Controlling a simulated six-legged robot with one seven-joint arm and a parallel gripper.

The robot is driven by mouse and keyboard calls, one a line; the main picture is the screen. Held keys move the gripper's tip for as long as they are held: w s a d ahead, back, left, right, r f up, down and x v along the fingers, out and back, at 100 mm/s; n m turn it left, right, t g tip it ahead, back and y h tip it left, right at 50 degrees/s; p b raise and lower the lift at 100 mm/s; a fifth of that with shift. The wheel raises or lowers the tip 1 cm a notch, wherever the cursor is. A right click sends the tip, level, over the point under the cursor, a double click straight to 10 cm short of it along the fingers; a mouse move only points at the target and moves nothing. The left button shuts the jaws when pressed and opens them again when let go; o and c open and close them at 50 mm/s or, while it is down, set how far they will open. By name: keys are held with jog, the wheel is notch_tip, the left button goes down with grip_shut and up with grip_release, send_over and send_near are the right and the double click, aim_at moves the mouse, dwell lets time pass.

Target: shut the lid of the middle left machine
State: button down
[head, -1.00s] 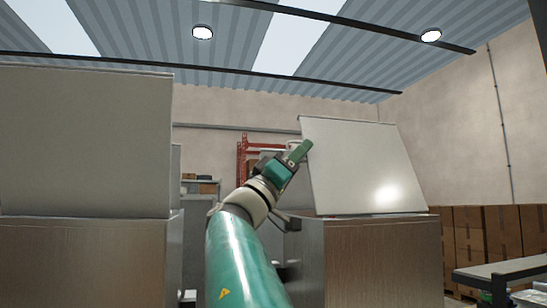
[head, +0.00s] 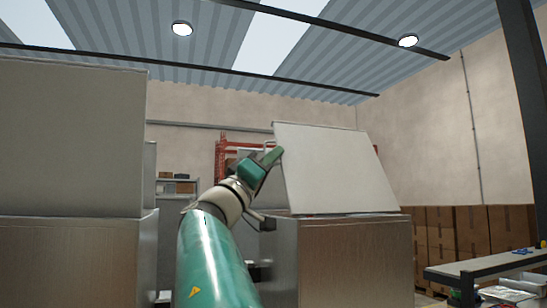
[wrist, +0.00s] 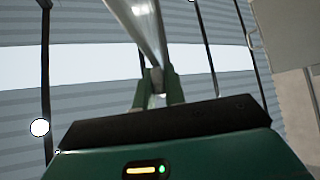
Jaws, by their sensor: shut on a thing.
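A large pale flat lid (head: 335,172) stands raised and tilted on the metal machine (head: 355,265) right of centre in the head view. My gripper (head: 274,154) is at the upper left edge of this lid. In the wrist view, my gripper's two green fingers (wrist: 158,88) are closed around a narrow shiny metal part (wrist: 146,32), which looks like the lid's edge or handle; I cannot tell which. The finger contact is too small to make out in the head view.
Another machine (head: 70,265) with an upright grey panel (head: 70,140) stands close on the left. Shelves show in the gap between. Stacked cardboard boxes (head: 480,240) and a workbench (head: 480,266) are at the right, with a dark post (head: 525,100) near the edge.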

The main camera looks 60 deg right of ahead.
jog(key=w+d+f+n+t+y, duration=0.5)
jog(key=f+n+t, duration=0.4)
jog(key=n, duration=0.5)
jog(key=shift+w+f, duration=0.15)
jog(key=shift+f, duration=0.15)
jog(key=c, duration=1.6)
grip_release()
jog(key=shift+o, duration=0.7)
jog(key=shift+f, duration=0.1)
